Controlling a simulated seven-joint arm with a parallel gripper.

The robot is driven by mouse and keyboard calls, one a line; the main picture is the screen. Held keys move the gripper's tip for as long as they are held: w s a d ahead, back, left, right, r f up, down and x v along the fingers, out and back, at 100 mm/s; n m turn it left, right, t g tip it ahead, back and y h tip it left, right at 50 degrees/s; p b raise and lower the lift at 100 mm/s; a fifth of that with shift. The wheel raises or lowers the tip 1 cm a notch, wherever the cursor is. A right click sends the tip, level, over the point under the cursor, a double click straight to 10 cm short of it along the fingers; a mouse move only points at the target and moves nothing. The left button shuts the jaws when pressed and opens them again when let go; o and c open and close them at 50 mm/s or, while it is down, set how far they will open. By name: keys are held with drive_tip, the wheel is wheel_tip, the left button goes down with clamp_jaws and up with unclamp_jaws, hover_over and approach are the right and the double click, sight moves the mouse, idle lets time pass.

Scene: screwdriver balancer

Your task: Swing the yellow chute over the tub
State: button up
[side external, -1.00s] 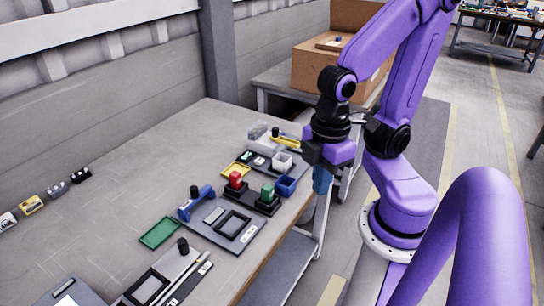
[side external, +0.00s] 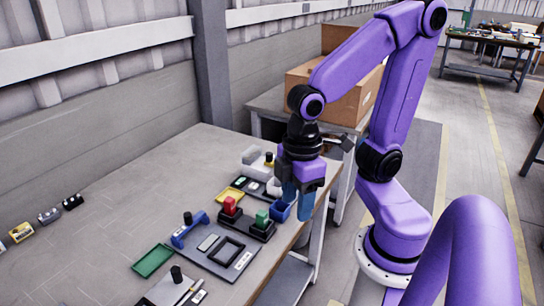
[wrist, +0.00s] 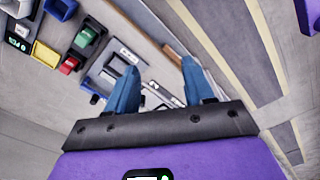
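What looks like the yellow chute (side external: 268,164) is at the far end of the table in the side view, beside a dark knob. My wrist hides most of it. A small blue tub (side external: 279,211) stands at the table's right edge, partly behind my fingers; a blue tub also shows at the top left of the wrist view (wrist: 60,8). Which tub the task means I cannot tell. My gripper (side external: 304,212) points down beside the blue tub at the table edge. In the wrist view, its blue fingers (wrist: 160,76) are apart with nothing between them.
A red block (side external: 230,206) and a green block (side external: 262,219) stand on a dark base near my gripper.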

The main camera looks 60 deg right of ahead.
drive_tip(key=w+d+r+m, duration=0.2)
drive_tip(key=w+m, duration=0.2)
drive_tip(key=w, duration=0.8)
drive_tip(key=m, duration=1)
hover_over(269, 153)
drive_tip(key=f, duration=0.1)
wheel_tip(269, 153, down, 17)
drive_tip(key=shift+f, duration=0.15)
clamp_jaws()
